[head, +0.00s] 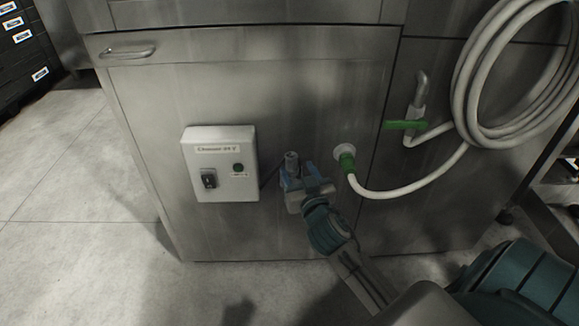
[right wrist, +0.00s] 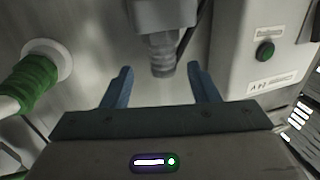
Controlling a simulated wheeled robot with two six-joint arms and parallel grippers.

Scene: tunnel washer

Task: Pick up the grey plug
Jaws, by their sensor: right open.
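The grey plug (head: 291,161) is at the front of the steel machine panel, just right of the white control box. In the right wrist view the plug (right wrist: 161,52) shows as a ribbed grey cylinder below a grey block, with a dark cable beside it. My right gripper (head: 291,180) is open at the plug. In the right wrist view its two blue fingers (right wrist: 160,78) stand apart on either side of the plug's lower end; I cannot tell whether they touch it. In the head view the gripper hides part of the plug. My left gripper is not in view.
The white control box (head: 221,187) is close on the left. A green hose fitting (head: 346,162) with a white hose sticks out close on the right. A coiled hose (head: 475,100) hangs farther right. The floor (head: 70,270) at left is clear.

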